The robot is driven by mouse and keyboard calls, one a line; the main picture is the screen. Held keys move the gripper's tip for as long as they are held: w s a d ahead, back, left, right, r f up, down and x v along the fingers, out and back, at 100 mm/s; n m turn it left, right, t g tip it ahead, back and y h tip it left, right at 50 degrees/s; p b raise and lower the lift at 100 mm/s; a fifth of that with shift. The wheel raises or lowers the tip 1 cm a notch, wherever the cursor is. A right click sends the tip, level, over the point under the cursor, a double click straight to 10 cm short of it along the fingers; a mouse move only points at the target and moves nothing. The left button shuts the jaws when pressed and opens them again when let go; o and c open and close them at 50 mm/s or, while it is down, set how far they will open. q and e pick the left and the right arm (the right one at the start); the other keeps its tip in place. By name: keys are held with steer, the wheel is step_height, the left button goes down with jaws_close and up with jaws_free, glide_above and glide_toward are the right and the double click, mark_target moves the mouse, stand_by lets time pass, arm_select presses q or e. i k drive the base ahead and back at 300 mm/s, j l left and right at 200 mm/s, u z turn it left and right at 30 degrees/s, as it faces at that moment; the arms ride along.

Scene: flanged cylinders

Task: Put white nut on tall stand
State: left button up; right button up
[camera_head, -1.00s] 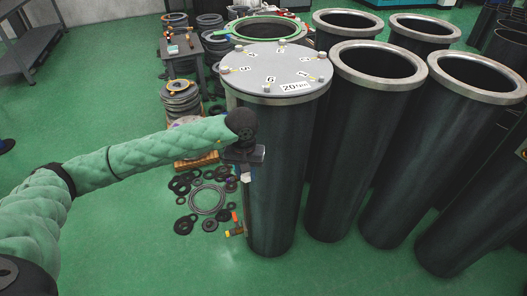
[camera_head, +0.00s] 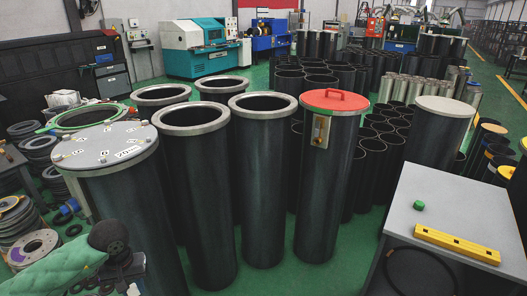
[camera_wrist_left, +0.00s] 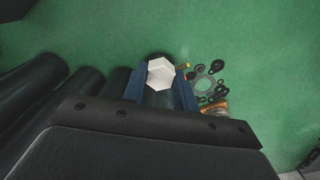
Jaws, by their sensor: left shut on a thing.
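My left gripper (camera_head: 132,286) is at the lower left of the head view, beside the near left cylinder with the bolted, numbered grey lid (camera_head: 104,145). It is shut on the white nut (camera_wrist_left: 160,73), which is hexagonal and sits between the blue fingers in the left wrist view. In the head view only a small white part of the nut (camera_head: 133,289) shows at the bottom edge. Several tall dark cylinders stand upright; I cannot tell for sure which thing is the tall stand. A beige-topped cylinder (camera_head: 446,107) stands at the right. My right gripper is not in view.
Open flanged cylinders (camera_head: 263,104) crowd the middle. A red-lidded cylinder (camera_head: 334,100) stands right of them. A grey table (camera_head: 450,195) at the right bears a green block (camera_head: 419,205) and a yellow bar (camera_head: 457,243). Rings and discs (camera_head: 33,248) lie at the left.

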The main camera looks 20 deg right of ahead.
mark_target(445, 216)
steer(key=z, duration=1.65)
steer(key=i+j+z, duration=0.1)
steer(key=j, duration=0.25)
steer(key=i+j+z, duration=0.1)
steer(key=j, duration=0.3)
steer(key=i+j+z, duration=0.1)
steer(key=j, duration=0.3)
steer(key=i+j+z, duration=0.1)
steer(key=j, duration=0.3)
steer(key=i, duration=0.1)
